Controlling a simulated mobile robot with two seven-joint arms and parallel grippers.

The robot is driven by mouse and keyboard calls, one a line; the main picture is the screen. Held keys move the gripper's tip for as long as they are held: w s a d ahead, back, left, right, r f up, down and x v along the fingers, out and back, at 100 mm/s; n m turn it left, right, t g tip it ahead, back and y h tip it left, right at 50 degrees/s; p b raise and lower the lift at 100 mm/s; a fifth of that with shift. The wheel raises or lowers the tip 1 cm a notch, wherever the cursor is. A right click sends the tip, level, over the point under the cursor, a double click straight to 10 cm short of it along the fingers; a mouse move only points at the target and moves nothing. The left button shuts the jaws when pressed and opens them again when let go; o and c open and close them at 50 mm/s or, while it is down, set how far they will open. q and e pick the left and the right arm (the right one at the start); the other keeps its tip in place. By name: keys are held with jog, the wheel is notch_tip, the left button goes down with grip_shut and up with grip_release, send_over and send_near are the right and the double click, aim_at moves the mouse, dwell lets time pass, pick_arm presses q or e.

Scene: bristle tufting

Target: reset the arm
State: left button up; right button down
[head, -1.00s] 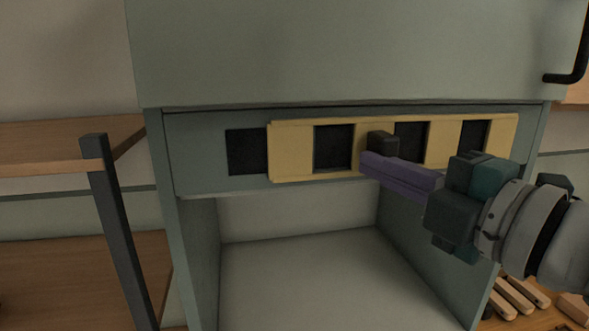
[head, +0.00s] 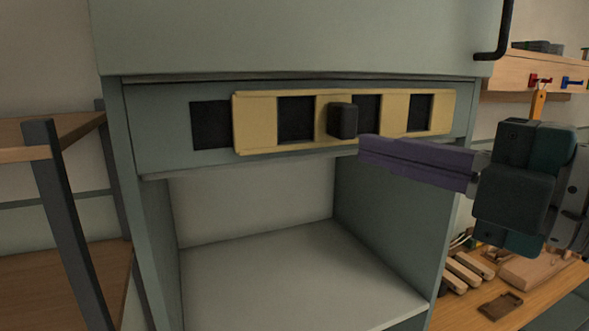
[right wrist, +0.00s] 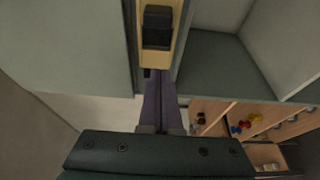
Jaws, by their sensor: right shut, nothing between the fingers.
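My right gripper (head: 362,150) has purple fingers that are shut with nothing between them. In the head view its fingertips are just right of and below a black knob (head: 343,121). The knob sits on a yellow slotted slide plate (head: 256,122) on the front of a grey-green cabinet (head: 160,125). In the right wrist view the closed fingers (right wrist: 160,80) point toward the yellow plate and the black knob (right wrist: 157,27), and they look apart from the knob. My left gripper is out of view.
Below the plate is an open, empty bay (head: 290,270). A dark-framed wooden shelf (head: 85,260) stands at the left. At the right, a wooden bench (head: 470,310) holds several wooden blocks (head: 463,271). A black handle (head: 503,30) is on the cabinet's upper right.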

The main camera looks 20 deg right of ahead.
jog(key=shift+s+d, duration=0.1)
jog(key=shift+s, duration=0.35)
jog(key=s+d+f+m+g+h+p, duration=0.55)
jog(key=f+m+h, duration=0.2)
jog(key=m, duration=0.65)
jog(key=s+a+f+m+g+p, duration=0.2)
jog(key=s+a+m+g, duration=0.1)
jog(key=s+g, duration=0.1)
jog(key=s+a+f+m+g+y+p, duration=0.1)
jog(key=s+a+f+m+g+p, duration=0.1)
jog(key=s, duration=0.5)
jog(key=shift+s+a+f+m+g, duration=0.15)
jog(key=shift+s+a+m+g, duration=0.15)
jog(key=shift+a+m+g, duration=0.45)
jog(key=shift+a, duration=0.1)
